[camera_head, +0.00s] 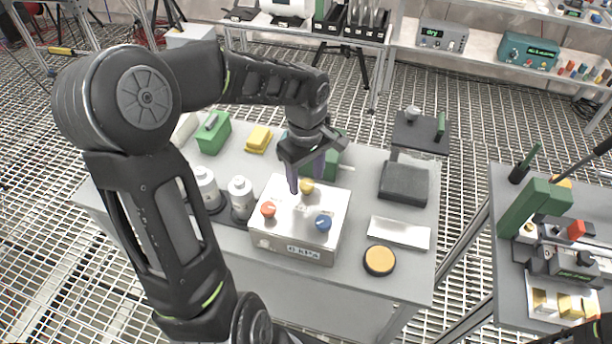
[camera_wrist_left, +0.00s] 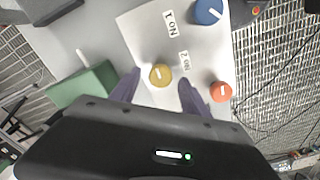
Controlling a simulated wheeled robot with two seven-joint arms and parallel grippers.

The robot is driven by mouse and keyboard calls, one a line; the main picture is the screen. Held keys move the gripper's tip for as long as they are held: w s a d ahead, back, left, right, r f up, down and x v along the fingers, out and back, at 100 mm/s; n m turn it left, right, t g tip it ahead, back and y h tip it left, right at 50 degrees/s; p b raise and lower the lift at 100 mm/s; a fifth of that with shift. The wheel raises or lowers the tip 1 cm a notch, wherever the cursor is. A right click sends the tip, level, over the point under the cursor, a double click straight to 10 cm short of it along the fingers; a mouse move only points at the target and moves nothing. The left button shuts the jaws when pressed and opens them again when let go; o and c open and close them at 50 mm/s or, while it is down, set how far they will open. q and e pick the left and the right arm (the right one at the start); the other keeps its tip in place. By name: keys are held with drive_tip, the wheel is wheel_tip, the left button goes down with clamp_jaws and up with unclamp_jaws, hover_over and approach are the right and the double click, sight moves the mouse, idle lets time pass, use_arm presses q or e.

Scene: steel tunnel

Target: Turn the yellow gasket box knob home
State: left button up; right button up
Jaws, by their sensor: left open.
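The gasket box (camera_head: 283,238) is a pale metal box on the grey table, with a yellow knob (camera_head: 307,186), a red knob (camera_head: 268,209) and a blue knob (camera_head: 323,222) on its top. My left gripper (camera_head: 306,180) points down over the yellow knob, fingers apart. In the left wrist view the yellow knob (camera_wrist_left: 160,75) shows its pale pointer line and lies between the two purple fingertips, with a gap on each side. The red knob (camera_wrist_left: 221,91) is just outside one finger; the blue knob (camera_wrist_left: 208,11) is farther off. I cannot see my right gripper.
White canisters (camera_head: 240,195) stand close left of the box. A green block (camera_head: 212,133) and a yellow block (camera_head: 259,139) lie behind. A black box (camera_head: 404,184), a pale plate (camera_head: 399,233) and a yellow-topped disc (camera_head: 380,260) are to the right.

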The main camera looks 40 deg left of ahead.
use_arm(q)
drive_tip(key=shift+f, duration=0.35)
clamp_jaws()
idle(0.4)
